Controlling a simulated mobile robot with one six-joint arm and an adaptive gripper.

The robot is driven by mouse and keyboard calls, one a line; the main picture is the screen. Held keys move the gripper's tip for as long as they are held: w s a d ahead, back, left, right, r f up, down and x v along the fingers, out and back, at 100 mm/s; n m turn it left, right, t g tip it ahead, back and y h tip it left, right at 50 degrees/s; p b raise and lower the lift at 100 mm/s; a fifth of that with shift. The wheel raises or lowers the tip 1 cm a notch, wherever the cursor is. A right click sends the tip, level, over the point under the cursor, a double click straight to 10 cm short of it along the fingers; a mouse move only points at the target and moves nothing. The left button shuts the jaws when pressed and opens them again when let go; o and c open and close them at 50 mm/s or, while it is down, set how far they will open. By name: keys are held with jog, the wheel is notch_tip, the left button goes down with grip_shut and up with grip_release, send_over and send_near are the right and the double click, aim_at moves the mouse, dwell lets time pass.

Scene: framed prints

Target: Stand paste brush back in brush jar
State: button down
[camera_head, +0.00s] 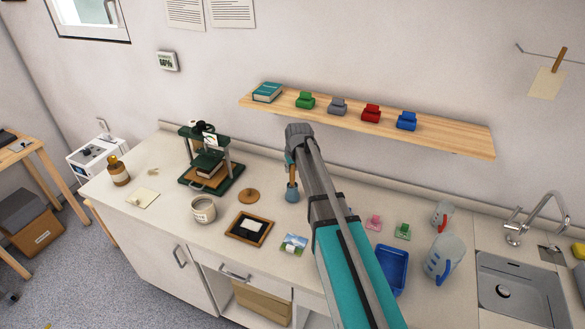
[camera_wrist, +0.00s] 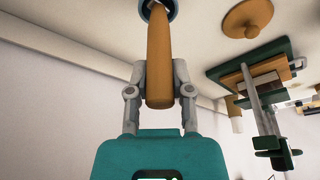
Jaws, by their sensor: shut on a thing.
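The paste brush, with a plain wooden handle (camera_wrist: 160,60), is upright between the fingers of my gripper (camera_wrist: 160,78). The fingers are shut on the handle, one on each side. The brush handle also shows below my wrist in the head view (camera_head: 292,177). The small blue brush jar (camera_head: 292,194) stands on the counter directly under my gripper. In the wrist view its round rim (camera_wrist: 173,9) shows at the top edge, around the brush's lower end. The bristles are hidden, and I cannot tell how deep they sit.
A round wooden lid (camera_head: 249,197), a dark-green press (camera_head: 212,166), a labelled pot (camera_head: 203,210) and a framed print (camera_head: 249,229) stand left of the jar. A wooden shelf (camera_head: 446,136) runs behind my arm. A blue tray (camera_head: 392,270) and a jug (camera_head: 444,258) are at right.

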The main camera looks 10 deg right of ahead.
jog(key=shift+f, duration=0.1)
dwell(0.3)
jog(key=shift+c, duration=2.2)
grip_release()
